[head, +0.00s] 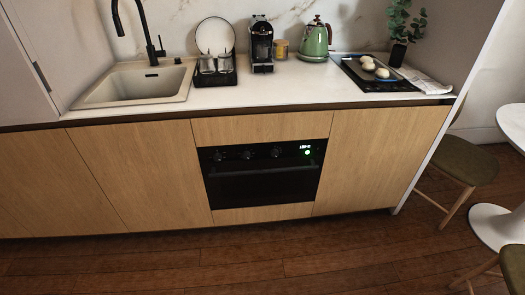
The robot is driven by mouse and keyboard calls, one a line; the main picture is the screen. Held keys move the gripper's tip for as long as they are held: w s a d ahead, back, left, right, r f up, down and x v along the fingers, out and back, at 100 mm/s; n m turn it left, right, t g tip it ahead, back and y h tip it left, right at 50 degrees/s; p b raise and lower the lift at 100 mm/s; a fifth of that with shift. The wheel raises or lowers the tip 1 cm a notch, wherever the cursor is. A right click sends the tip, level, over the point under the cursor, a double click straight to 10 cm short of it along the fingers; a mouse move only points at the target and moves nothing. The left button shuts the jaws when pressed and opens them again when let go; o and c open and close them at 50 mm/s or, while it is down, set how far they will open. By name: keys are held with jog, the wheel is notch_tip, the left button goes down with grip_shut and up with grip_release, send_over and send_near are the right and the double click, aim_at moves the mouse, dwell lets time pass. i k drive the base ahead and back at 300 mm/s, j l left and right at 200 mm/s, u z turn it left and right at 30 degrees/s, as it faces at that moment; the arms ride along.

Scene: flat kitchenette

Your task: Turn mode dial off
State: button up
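The black built-in oven (262,175) sits in the light wood cabinet front below the counter, and its door looks shut. Several dark round dials line the upper left of its front panel: a left one (218,156), a middle one (246,154) and a right one (276,152). I cannot tell which is the mode dial or read their positions. A small lit display (305,147) and a green light (307,153) glow at the panel's right. My gripper is not in view.
The counter (290,84) holds a sink (135,87), a dish rack (215,72), a coffee machine (262,45), a green kettle (315,42) and a tray with buns (375,69). The wood floor (240,255) before the oven is clear. Stools (465,163) and a white table (512,122) stand right.

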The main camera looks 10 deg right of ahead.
aim_at(218, 156)
jog(key=i+u, duration=0.2)
jog(key=i, duration=0.2)
jog(key=i+l+u, duration=0.2)
jog(key=i, duration=0.15)
jog(key=i+l+u, duration=0.2)
jog(key=i, duration=0.15)
